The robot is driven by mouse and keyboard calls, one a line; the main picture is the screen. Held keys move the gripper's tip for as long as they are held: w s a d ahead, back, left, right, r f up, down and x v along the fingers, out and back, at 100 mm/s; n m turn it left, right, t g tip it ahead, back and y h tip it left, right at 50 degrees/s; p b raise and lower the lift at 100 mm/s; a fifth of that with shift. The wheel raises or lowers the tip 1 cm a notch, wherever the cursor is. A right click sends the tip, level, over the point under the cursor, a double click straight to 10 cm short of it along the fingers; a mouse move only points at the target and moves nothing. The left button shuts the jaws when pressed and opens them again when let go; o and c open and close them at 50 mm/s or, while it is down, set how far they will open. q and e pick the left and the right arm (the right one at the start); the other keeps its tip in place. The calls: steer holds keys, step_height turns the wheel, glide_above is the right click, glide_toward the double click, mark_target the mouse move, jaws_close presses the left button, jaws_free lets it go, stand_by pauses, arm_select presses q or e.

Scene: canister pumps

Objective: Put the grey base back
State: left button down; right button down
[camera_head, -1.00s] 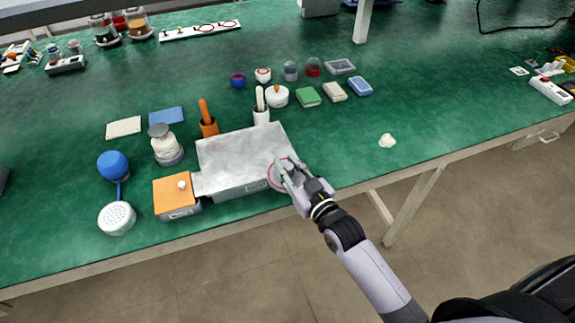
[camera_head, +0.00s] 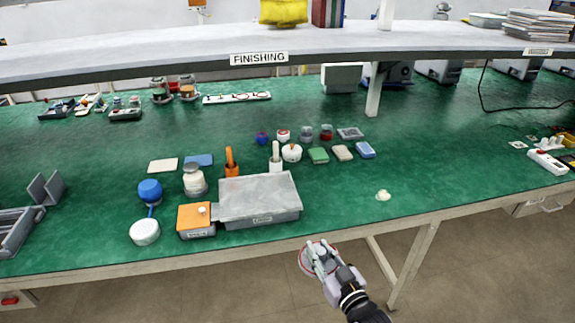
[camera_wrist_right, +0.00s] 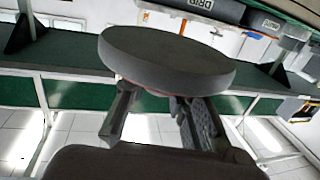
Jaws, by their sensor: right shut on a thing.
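My right gripper (camera_head: 322,262) is shut on the grey base (camera_head: 305,259), a round grey disc with a reddish ring. It holds the base in the air just in front of the table's front edge, right of the grey tray. In the right wrist view the base (camera_wrist_right: 168,60) spans the fingertips (camera_wrist_right: 160,112) and shows its broad flat grey face. My left gripper is not in view.
A grey bin (camera_head: 259,200) with a pale cloth-like top stands near the front edge, beside an orange-lidded box (camera_head: 195,220). A blue and white pump (camera_head: 149,191), sponges and jars stand around. The green table (camera_head: 420,165) is clear at centre right, apart from a cream blob (camera_head: 383,195).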

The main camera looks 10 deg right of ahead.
steer(key=s+d+r+m+h, duration=0.1)
steer(key=s+r+h, duration=0.1)
steer(key=s+r, duration=0.3)
steer(key=s+d+r+m+h, duration=0.1)
steer(key=s+r, duration=0.4)
steer(key=s, duration=0.7)
steer(key=shift+s+d+r+m+t+h, duration=0.3)
steer(key=shift+s+d+m+h, duration=0.1)
steer(key=shift+h, duration=0.2)
steer(key=shift+w+a, duration=0.1)
